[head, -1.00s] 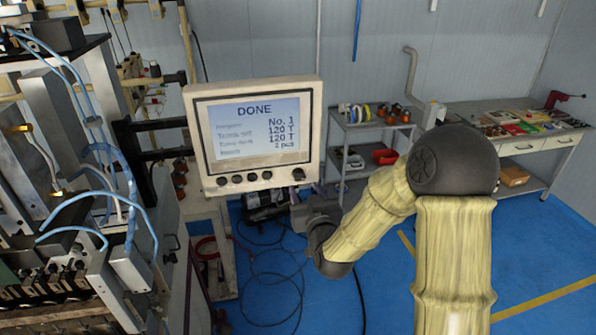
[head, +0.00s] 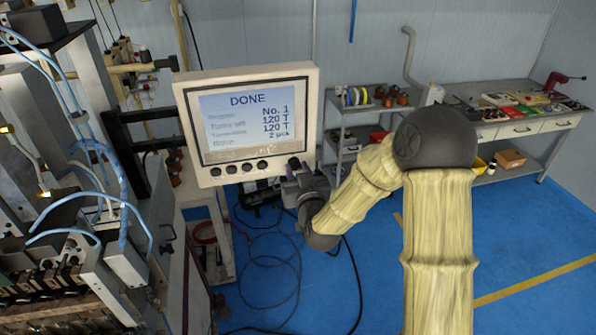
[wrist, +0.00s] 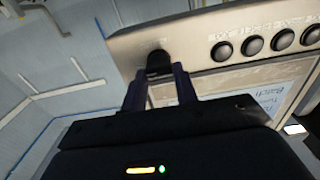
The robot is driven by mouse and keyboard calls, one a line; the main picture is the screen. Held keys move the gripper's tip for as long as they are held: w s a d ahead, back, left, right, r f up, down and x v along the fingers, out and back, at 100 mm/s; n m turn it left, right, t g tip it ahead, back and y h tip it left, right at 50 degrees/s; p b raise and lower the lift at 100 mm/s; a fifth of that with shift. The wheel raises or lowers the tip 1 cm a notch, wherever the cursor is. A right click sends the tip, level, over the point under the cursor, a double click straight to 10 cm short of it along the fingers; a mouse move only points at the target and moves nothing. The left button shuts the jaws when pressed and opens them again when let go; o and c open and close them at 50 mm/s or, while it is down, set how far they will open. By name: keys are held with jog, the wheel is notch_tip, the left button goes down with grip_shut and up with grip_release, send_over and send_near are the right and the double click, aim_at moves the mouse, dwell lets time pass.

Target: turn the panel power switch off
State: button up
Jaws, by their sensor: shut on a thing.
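The control panel (head: 182,110) is a beige box. Its lit screen (head: 245,118) reads DONE. The power switch (head: 294,163) is the dark knob at the lower right of the panel face. In the wrist view the switch (wrist: 159,62) stands between my two fingertips. My gripper (wrist: 160,72) is shut on it, with one dark finger on each side. In the head view my gripper (head: 297,176) is at the panel's lower right corner, small and partly blended with my wrist. The switch's exact turn angle is hard to read.
Several round black buttons (head: 231,169) sit in a row left of the switch. The winding machine (head: 60,215) with blue hoses fills the left. A grey cart (head: 340,135) and a workbench (head: 520,128) stand behind. Cables (head: 268,265) lie on the blue floor (head: 375,290).

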jog(key=shift+a+f+n+b, duration=0.15)
jog(key=shift+n+b, duration=0.15)
jog(key=shift+b, duration=0.4)
jog(key=n+b, duration=0.2)
jog(key=b, duration=0.2)
jog(key=shift+f, duration=0.15)
jog(key=n+b, duration=0.5)
jog(key=b, duration=0.2)
jog(key=shift+n+b, duration=0.3)
jog(key=shift+b, duration=0.05)
jog(key=n+b, duration=0.5)
jog(key=shift+a+b, duration=0.1)
jog(key=shift+b, duration=0.25)
jog(key=n+b, duration=0.2)
jog(key=n, duration=0.2)
jog(key=shift+n+b, duration=0.35)
jog(key=shift+n, duration=0.05)
jog(key=o, duration=1)
jog(key=shift+s, duration=0.1)
